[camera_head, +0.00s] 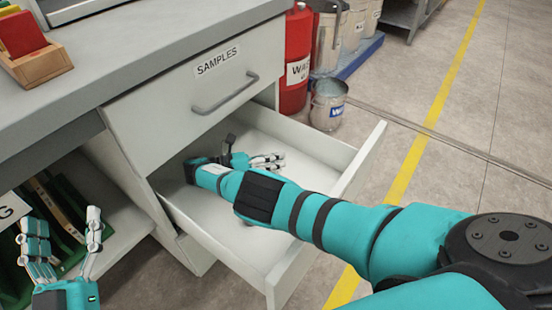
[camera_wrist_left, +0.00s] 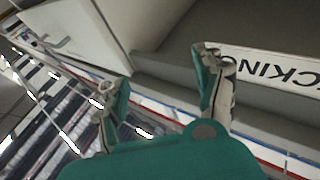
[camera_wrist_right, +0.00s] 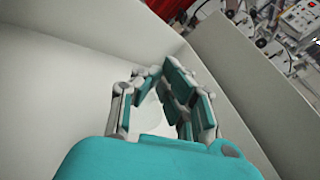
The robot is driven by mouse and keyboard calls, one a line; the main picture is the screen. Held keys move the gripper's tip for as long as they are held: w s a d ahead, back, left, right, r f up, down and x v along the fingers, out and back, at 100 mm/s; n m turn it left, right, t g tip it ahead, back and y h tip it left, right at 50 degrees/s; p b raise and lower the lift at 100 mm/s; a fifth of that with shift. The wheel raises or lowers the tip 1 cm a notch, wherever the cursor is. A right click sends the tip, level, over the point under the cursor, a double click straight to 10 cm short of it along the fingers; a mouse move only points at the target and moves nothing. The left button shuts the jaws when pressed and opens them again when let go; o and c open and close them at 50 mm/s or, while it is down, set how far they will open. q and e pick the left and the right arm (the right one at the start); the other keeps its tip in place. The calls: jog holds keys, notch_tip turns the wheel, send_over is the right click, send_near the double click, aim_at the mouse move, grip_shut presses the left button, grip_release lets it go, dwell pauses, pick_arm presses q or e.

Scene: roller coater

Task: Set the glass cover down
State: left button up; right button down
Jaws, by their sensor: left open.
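My right gripper (camera_head: 262,161) is low inside the open drawer (camera_head: 338,153) labelled SAMPLES on the front above it. In the right wrist view its fingertips (camera_wrist_right: 155,73) are close together. A faint pale round shape (camera_wrist_right: 152,114) shows between the fingers; it may be the clear glass cover, but I cannot tell whether it is held or rests on the drawer floor. In the head view I cannot make out the cover. My left gripper (camera_head: 62,240) is open and empty at the lower left, in front of the open shelf; it also shows in the left wrist view (camera_wrist_left: 158,72).
Floor to the right is clear, with a yellow line (camera_head: 432,110).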

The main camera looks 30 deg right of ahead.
jog(key=shift+f, duration=0.15)
jog(key=c, duration=1.5)
grip_release()
pick_arm(q)
jog(key=shift+s+r+t, duration=0.25)
jog(key=shift+r+t, duration=0.15)
jog(key=shift+r, duration=0.1)
